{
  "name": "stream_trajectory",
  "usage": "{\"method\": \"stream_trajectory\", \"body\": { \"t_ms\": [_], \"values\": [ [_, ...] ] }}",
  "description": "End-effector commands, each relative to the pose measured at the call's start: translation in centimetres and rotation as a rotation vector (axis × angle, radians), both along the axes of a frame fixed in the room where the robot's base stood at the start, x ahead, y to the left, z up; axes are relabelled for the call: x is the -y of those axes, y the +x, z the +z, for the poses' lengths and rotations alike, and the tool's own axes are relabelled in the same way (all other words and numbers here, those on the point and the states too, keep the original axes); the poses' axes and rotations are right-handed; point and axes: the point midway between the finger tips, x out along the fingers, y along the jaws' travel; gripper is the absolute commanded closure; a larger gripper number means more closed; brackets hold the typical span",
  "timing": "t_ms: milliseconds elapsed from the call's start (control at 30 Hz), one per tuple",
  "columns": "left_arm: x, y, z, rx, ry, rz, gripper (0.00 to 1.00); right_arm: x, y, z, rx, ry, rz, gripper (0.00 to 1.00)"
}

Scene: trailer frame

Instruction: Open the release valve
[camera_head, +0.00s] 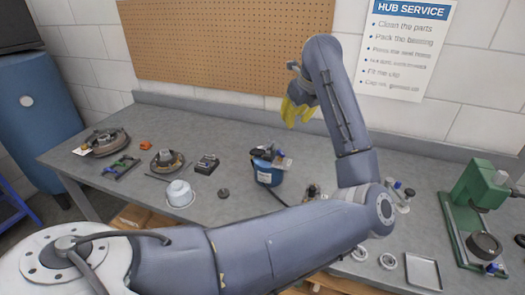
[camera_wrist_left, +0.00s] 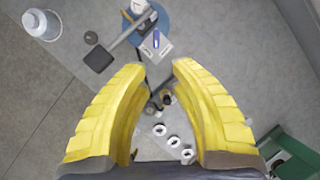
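My left gripper (camera_head: 299,108) has yellow fingers and is raised above the back of the bench, in front of the pegboard. In the left wrist view (camera_wrist_left: 160,70) its fingers are spread apart with nothing between them. I cannot pick out a release valve for certain. A green press-like machine (camera_head: 476,186) stands at the right end of the bench, far from the gripper; a corner of it shows in the left wrist view (camera_wrist_left: 297,148). A blue bucket (camera_head: 268,175) with a tool across its top stands mid-bench. My right gripper is not in view.
The grey bench (camera_head: 235,218) holds a white tub (camera_head: 179,193), a black puck (camera_head: 224,193), hub parts (camera_head: 108,142) at the left, and a shallow tray (camera_head: 423,271) at the front right. White rings (camera_wrist_left: 174,142) lie nearby. My left arm crosses the foreground and hides part of the bench.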

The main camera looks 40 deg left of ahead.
Motion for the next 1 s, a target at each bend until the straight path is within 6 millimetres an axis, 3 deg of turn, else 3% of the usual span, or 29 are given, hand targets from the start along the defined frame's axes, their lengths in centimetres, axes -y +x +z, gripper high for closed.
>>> {"method": "stream_trajectory", "body": {
  "t_ms": [467, 1000],
  "values": [
    [-0.2, 0.2, -2.4, -0.082, 0.008, -0.119, 0.77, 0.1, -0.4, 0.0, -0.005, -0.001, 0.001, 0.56],
    [-3.5, 1.9, -11.3, -0.081, 0.011, -0.116, 0.77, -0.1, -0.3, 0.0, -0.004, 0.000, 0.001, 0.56]
  ]
}}
